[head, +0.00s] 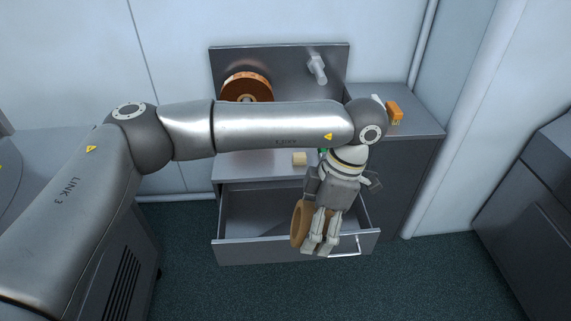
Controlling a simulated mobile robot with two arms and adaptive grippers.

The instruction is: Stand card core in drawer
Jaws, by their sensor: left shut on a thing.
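The card core (298,228) is a brown ring or short tube. It shows at the left side of my left gripper (318,246), which points downward and is shut on it. The core is upright on edge, over the front part of the open drawer (235,250). It overlaps the drawer's front wall in the picture; I cannot tell whether it touches the drawer floor. The gripper hides part of the core and the drawer's right side. My right gripper is not in view.
A copper-coloured roll (246,85) hangs on the upright back panel (285,60), beside an empty grey spindle (317,68). A small beige block (299,159) lies on the worktop (262,166). An orange object (394,110) sits on the cabinet (420,125) at right. The drawer's left part looks empty.

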